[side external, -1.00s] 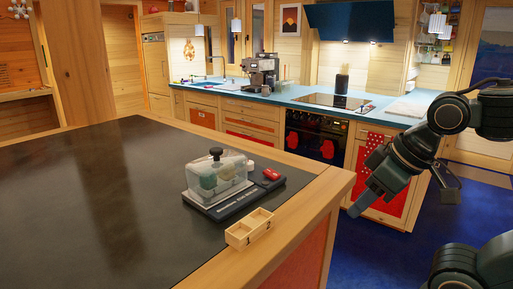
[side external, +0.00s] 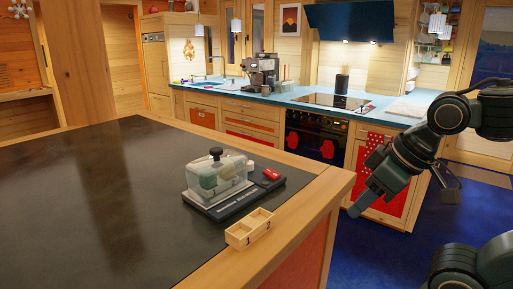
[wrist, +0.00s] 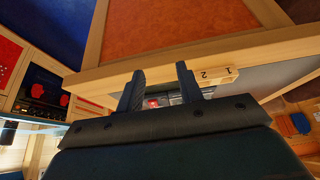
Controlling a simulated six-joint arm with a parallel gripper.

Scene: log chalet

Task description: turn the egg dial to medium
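The egg cooker (side external: 216,178) stands on the dark island top, with a clear lid, a black knob on top and pale egg-like shapes inside. It sits on a dark base (side external: 238,203) with a red part (side external: 271,174) at its right end. The dial and its setting are too small to make out. My gripper (side external: 356,212) hangs off the island's right edge, apart from the cooker. In the wrist view my gripper (wrist: 160,80) has its two fingers spread with nothing between them. A small red part (wrist: 154,103) shows beyond them, partly hidden.
A small wooden box marked 1 and 2 (side external: 249,229) stands at the island's front edge, beside the cooker's base; it also shows in the wrist view (wrist: 216,74). The island's wooden rim (side external: 318,194) lies between my gripper and the cooker. The dark top (side external: 90,210) left of the cooker is clear.

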